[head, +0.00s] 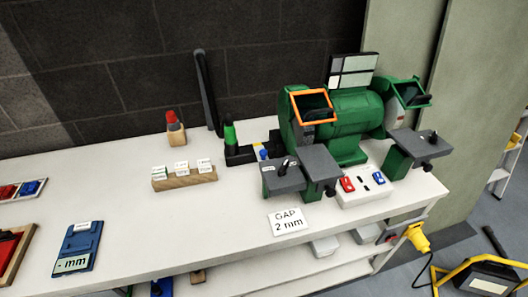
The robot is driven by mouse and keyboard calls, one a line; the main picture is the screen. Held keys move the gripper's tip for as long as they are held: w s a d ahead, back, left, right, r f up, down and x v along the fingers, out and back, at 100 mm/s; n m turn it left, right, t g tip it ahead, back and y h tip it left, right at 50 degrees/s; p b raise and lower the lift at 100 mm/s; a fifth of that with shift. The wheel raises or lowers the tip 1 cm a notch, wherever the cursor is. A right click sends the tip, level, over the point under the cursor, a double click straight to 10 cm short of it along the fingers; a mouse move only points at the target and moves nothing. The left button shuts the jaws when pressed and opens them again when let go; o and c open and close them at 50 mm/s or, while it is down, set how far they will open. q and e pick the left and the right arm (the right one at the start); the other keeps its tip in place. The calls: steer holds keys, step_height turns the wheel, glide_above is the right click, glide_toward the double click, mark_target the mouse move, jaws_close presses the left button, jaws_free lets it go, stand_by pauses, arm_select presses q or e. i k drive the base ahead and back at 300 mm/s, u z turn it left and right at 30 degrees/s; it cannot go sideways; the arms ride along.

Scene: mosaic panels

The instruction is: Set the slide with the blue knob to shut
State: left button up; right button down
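A small blue knob (263,154) shows at the left of the green bench grinder (345,115), just behind the grey left rest plate. Whether it sits on a slide, and how that slide stands, is too small to tell. At the far left a grey tray (40,197) holds a red piece (7,191) and a blue piece (29,187). Neither of my grippers is in view.
The white bench (170,225) is clear in its middle. On it are a sign "GAP 2 mm" (287,221), a wooden card block (185,178), a blue gauge (78,246), a red-topped piece (176,128) and a green cylinder (230,135). A yellow plug (417,238) hangs at the right.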

mark_target(262, 153)
steer(key=u, duration=0.45)
steer(key=k, duration=0.85)
steer(key=u, duration=0.85)
